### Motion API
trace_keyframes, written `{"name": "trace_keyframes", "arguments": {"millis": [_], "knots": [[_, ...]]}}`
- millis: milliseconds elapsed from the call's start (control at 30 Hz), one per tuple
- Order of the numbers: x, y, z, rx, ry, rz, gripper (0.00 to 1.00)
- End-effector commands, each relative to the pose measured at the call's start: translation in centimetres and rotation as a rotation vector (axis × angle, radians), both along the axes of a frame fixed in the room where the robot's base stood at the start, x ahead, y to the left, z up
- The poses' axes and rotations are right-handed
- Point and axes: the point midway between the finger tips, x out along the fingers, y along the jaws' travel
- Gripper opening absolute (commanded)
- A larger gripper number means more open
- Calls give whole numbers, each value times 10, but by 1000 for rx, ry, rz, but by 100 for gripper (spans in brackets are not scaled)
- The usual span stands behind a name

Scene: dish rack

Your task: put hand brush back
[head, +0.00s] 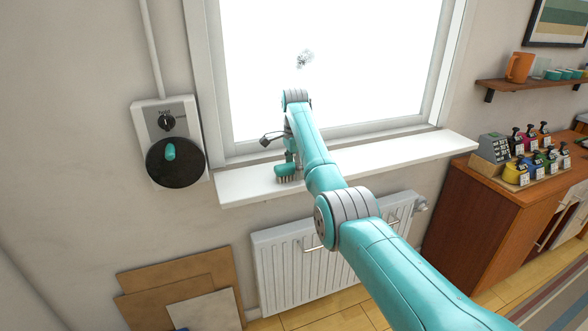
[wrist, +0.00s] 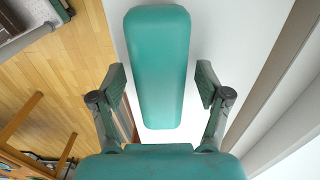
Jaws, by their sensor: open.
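The hand brush (head: 285,179) sits on the white windowsill (head: 240,186), with brown bristles downward and a teal top. Its long teal body (wrist: 160,40) fills the middle of the wrist view. My gripper (wrist: 161,78) is open, one finger on each side of the teal body in that view. White gaps show between the body and both fingers, and I see no contact. In the head view, my teal arm hides most of the gripper and part of the brush.
A wall panel (head: 141,120) with a dial and a dark round plate hangs left of the window. A radiator (head: 285,270) is below the sill. Boards (head: 180,280) lean at lower left. A wooden cabinet (head: 490,225) with several small bottles stands right. The sill's right part is clear.

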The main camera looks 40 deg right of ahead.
Motion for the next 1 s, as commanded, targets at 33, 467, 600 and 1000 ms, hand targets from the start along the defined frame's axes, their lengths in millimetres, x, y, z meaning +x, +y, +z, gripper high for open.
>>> {"name": "trace_keyframes", "arguments": {"millis": [33,467,600,1000], "knots": [[0,0,1,0,0,0,76],[1,0,59,-1,-3,0,76],[1,0,71,0,0,0,76],[1,0,75,0,0,0,76]]}}
